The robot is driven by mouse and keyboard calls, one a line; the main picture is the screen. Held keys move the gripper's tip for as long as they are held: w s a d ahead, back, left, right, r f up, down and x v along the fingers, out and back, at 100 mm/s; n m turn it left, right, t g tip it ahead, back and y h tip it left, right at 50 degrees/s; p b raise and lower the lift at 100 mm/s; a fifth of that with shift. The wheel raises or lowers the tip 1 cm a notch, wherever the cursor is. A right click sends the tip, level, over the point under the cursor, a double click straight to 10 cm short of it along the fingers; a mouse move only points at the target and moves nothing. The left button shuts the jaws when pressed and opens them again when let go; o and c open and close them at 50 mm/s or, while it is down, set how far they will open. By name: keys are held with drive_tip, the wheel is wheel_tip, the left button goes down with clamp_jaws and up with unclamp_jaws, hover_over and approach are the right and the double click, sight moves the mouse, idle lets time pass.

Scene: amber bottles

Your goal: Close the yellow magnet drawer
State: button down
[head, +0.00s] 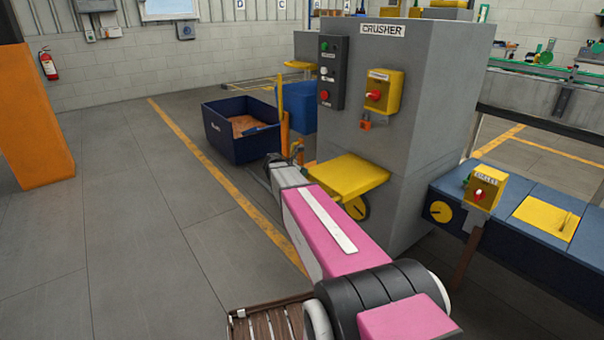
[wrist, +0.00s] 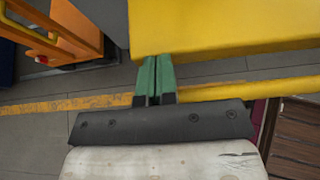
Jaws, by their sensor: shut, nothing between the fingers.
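The yellow drawer (head: 346,176) sticks out from the front of the grey crusher (head: 440,120), low on its left side. It appears to be the magnet drawer, though I see no label on it. In the wrist view a broad yellow slab (wrist: 230,28), likely the same drawer, fills the upper right. My gripper (wrist: 154,60) has green fingers pressed together with nothing between them. The fingertips are at the slab's lower edge in the picture; I cannot tell if they touch it. In the head view my gripper is small and beside the drawer's left end.
A dark blue bin (head: 240,133) with brown contents stands left of the crusher. An orange frame (wrist: 75,30) is at upper left in the wrist view. A blue conveyor (head: 515,225) with a yellow control box (head: 484,187) is at right. The floor at left is clear.

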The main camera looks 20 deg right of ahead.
sight(347, 157)
drive_tip(key=w+d, duration=0.2)
drive_tip(key=d, duration=0.5)
drive_tip(key=w+d, duration=0.3)
drive_tip(key=d, duration=0.5)
drive_tip(key=w+d, duration=0.3)
drive_tip(key=d, duration=0.5)
drive_tip(key=shift+w+d, duration=0.2)
drive_tip(key=shift+w, duration=0.05)
drive_tip(key=shift+a, duration=0.1)
